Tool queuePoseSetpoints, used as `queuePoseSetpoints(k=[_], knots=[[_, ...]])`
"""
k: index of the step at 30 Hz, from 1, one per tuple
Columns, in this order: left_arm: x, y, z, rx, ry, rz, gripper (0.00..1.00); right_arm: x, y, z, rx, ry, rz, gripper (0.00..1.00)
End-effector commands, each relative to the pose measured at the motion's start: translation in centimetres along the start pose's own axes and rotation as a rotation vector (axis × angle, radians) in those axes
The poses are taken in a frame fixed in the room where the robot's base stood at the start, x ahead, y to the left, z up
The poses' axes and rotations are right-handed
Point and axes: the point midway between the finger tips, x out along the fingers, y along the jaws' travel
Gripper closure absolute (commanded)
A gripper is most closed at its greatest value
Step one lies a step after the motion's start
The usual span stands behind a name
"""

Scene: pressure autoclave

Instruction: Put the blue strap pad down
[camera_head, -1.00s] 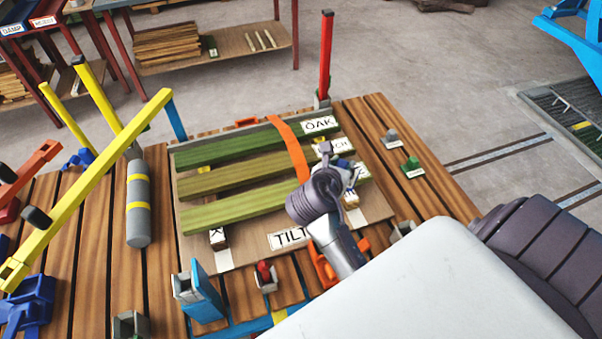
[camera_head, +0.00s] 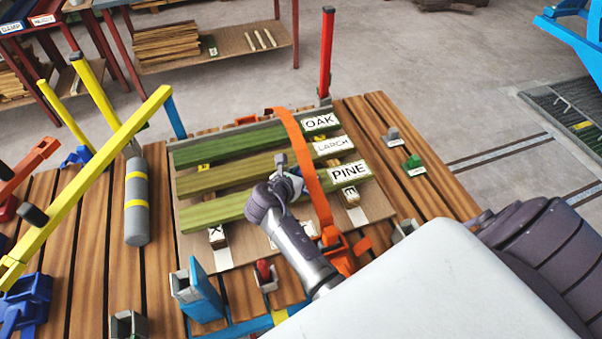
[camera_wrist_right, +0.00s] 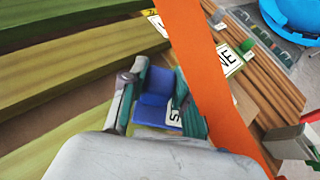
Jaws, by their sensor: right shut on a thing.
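My right gripper (camera_head: 287,172) is over the front plank, left of the orange strap (camera_head: 305,160). In the right wrist view its two fingers (camera_wrist_right: 158,98) are shut on the blue strap pad (camera_wrist_right: 151,108), which sits between them. The pad's underside and any contact with a plank are hidden. The orange strap runs across the OAK, LARCH and PINE planks down to an orange ratchet (camera_head: 340,252). In the right wrist view the strap (camera_wrist_right: 205,80) passes just right of the gripper. My left gripper is not in view.
The planks (camera_head: 235,203) lie on a board on the slatted table. A red post (camera_head: 326,55) stands at the back and a yellow bar (camera_head: 95,180) slants at left. A grey cylinder (camera_head: 137,205) lies left of the board. Small blocks (camera_head: 413,162) sit at right.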

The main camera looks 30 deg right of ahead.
Motion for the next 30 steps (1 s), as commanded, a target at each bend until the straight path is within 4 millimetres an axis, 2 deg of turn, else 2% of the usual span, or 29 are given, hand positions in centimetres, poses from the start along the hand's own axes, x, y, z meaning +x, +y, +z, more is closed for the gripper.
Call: queuePoseSetpoints(k=[12,13,17,30], knots=[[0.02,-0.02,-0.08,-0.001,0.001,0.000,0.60,0.30,-0.01,-0.49,0.000,-0.001,0.001,1.00],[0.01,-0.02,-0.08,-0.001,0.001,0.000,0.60,0.28,0.00,-0.46,0.001,-0.001,0.001,0.65],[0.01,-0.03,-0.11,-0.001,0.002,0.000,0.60,0.27,0.00,-0.45,0.001,-0.001,0.001,0.45],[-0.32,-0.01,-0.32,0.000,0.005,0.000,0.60,-0.02,-0.03,0.10,0.001,0.000,0.001,0.45]])
